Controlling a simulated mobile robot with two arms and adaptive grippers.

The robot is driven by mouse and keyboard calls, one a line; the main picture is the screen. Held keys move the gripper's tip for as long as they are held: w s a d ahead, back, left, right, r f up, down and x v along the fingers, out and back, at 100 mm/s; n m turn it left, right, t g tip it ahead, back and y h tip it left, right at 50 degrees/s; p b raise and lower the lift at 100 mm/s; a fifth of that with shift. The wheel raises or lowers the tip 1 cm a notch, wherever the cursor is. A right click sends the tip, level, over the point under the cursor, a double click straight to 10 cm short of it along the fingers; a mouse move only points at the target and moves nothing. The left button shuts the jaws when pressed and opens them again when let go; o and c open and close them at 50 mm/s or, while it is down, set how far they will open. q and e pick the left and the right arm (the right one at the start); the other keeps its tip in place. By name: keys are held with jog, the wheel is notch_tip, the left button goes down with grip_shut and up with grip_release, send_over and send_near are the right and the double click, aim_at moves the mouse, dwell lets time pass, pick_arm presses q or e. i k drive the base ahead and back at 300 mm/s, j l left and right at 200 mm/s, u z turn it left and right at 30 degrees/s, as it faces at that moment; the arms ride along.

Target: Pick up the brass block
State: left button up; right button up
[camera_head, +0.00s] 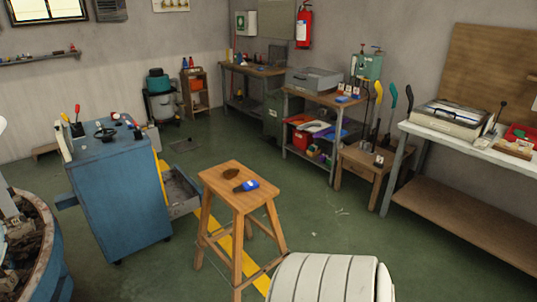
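I cannot make out a brass block for certain in the head view. A wooden stool (216,178) stands in the middle of the floor. On its seat lie a small dark brown item (231,173) and a blue and dark item (246,186), both too small to name surely. Neither of my grippers can be made out in this view.
A blue tool cabinet (122,195) with an open lower drawer (183,193) stands left of the stool. A round blue tub (52,255) fills the lower left. A white-topped workbench (459,146) stands at right. Green floor (330,215) between stool and bench is clear.

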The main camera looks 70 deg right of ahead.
aim_at(229, 173)
jog(key=z, duration=1.95)
jog(key=i+l+u, duration=0.15)
jog(key=u, duration=0.35)
jog(key=i+l+u, duration=0.2)
jog(key=u, duration=0.25)
